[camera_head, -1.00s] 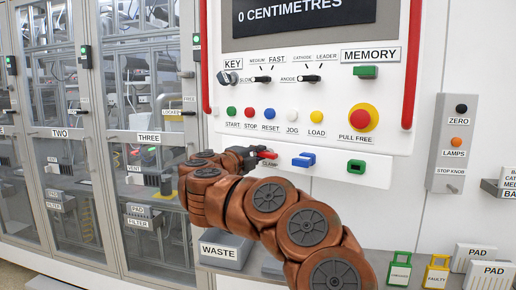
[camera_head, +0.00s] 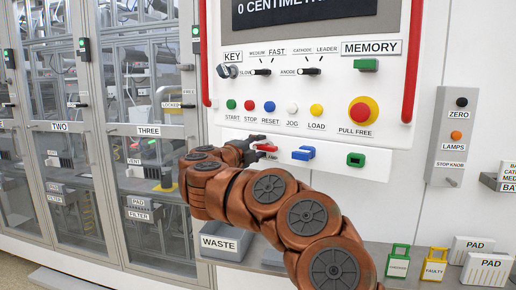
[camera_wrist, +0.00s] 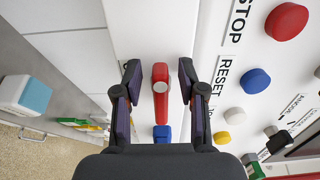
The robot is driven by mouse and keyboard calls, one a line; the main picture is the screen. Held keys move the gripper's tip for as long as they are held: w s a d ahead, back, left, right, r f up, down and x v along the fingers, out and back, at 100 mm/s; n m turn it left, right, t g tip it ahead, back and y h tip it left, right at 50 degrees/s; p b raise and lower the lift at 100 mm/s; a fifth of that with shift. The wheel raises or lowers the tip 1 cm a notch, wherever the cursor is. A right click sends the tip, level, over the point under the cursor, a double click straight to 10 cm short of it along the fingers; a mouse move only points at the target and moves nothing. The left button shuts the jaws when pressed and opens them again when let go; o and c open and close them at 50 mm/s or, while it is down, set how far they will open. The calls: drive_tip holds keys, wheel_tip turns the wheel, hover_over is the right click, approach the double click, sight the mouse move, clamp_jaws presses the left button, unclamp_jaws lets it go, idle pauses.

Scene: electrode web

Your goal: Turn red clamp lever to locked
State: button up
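The red clamp lever (camera_head: 266,147) sits on the lower white ledge of the control panel, at the left of a blue lever (camera_head: 303,154). A label below it is partly hidden by my arm. In the wrist view the red lever (camera_wrist: 160,92) lies lengthwise between the two fingers of my gripper (camera_wrist: 160,80). The fingers are open, one on each side, with a visible gap to the lever on both sides. In the head view my gripper (camera_head: 257,143) is at the lever, its fingers partly hidden by my brown wrist.
Above the ledge are a row of round buttons and a red stop knob (camera_head: 362,111). Glass cabinet doors (camera_head: 150,160) stand left. A grey waste bin (camera_head: 226,241) is below my arm.

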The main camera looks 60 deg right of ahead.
drive_tip(key=shift+a, duration=0.1)
drive_tip(key=a, duration=1.1)
drive_tip(key=shift+a, duration=0.4)
drive_tip(key=shift+s, duration=0.1)
idle(0.4)
